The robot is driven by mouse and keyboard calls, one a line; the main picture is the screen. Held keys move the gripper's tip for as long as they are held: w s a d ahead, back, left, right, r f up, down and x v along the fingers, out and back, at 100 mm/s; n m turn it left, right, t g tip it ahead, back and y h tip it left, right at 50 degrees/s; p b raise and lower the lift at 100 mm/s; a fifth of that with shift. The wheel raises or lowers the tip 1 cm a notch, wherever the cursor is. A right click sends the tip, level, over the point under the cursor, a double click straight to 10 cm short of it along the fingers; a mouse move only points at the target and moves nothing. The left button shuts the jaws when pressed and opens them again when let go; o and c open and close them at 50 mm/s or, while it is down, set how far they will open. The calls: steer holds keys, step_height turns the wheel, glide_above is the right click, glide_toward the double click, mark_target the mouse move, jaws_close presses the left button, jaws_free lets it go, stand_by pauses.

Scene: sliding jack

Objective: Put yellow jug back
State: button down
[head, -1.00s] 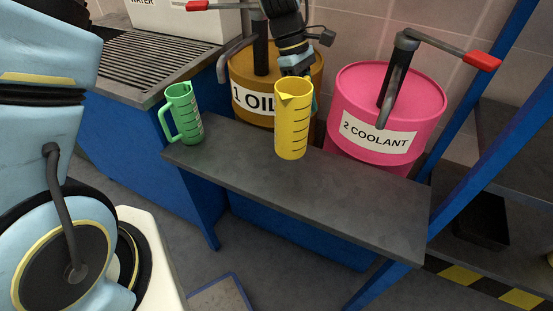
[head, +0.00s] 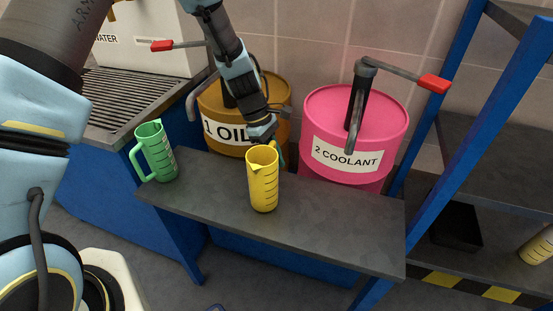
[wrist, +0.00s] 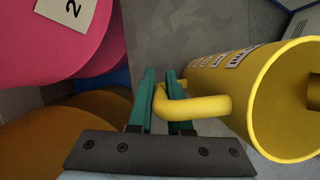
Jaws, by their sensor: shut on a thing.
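The yellow jug (head: 263,186) stands upright over the middle of the dark grey bench in the head view; I cannot tell whether its base touches the top. It has black measuring marks and an open top. In the wrist view the jug (wrist: 262,95) lies to the right, its handle reaching between the teal fingers. My gripper (wrist: 166,90) is shut on the jug's handle. In the head view my gripper (head: 277,152) is behind the jug, mostly hidden by it.
A green jug (head: 157,152) stands on the left end of the bench (head: 330,225). Behind are the orange oil drum (head: 222,133) and pink coolant drum (head: 350,125), with red-handled pumps. A blue-framed shelf (head: 480,210) at right holds a black tray and part of another yellow object (head: 538,246).

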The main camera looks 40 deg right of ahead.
steer(key=shift+f, duration=0.15)
steer(key=c, duration=0.8)
jaws_free()
steer(key=shift+c, duration=0.2)
steer(key=b+v, duration=0.2)
steer(key=v, duration=1)
steer(key=shift+s, duration=0.1)
